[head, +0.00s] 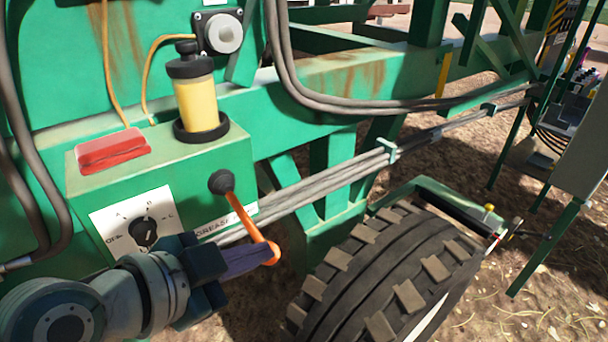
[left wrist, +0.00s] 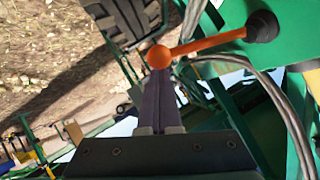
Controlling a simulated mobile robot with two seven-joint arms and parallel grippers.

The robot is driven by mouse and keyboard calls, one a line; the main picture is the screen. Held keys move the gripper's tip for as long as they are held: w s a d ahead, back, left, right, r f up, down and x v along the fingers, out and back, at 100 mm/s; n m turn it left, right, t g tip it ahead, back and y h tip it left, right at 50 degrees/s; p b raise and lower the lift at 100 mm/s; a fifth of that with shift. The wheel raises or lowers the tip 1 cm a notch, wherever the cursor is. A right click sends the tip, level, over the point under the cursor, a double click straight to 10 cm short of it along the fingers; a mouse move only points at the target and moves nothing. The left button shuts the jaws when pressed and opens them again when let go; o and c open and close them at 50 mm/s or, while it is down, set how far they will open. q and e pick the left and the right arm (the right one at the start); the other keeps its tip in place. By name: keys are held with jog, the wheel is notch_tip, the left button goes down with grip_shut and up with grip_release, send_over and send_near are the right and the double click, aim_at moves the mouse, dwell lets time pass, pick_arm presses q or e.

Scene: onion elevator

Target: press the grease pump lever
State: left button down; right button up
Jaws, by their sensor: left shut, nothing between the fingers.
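The grease pump lever (head: 240,217) is an orange rod with a round knob at its end, on a black pivot on the right side of the green control box. In the head view it slopes down to the right. My left gripper (head: 268,256) is shut and empty, with its fingertips at the lever's knob. In the left wrist view the lever (left wrist: 208,46) runs from the black pivot to the knob, right at the tips of my left gripper (left wrist: 158,78). I cannot tell whether the tips touch the knob. My right gripper is not in view.
The green box (head: 180,165) carries a red button cover (head: 112,150), a yellow grease reservoir (head: 197,100) and a rotary selector (head: 143,232). A large black tyre (head: 390,275) stands close to the right of the gripper. Grey pipes (head: 320,190) run behind the lever.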

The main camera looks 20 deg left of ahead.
pick_arm(q)
jog(key=shift+m+t+y, duration=0.3)
jog(key=shift+m+y, duration=0.1)
jog(key=shift+m, duration=0.1)
jog(key=f+b, duration=0.2)
jog(key=f, duration=0.1)
jog(key=f+b, duration=0.1)
jog(key=shift+w+a+f, duration=0.1)
jog(key=shift+a+f, duration=0.2)
jog(key=shift+a, duration=0.05)
jog(key=shift+f, duration=0.1)
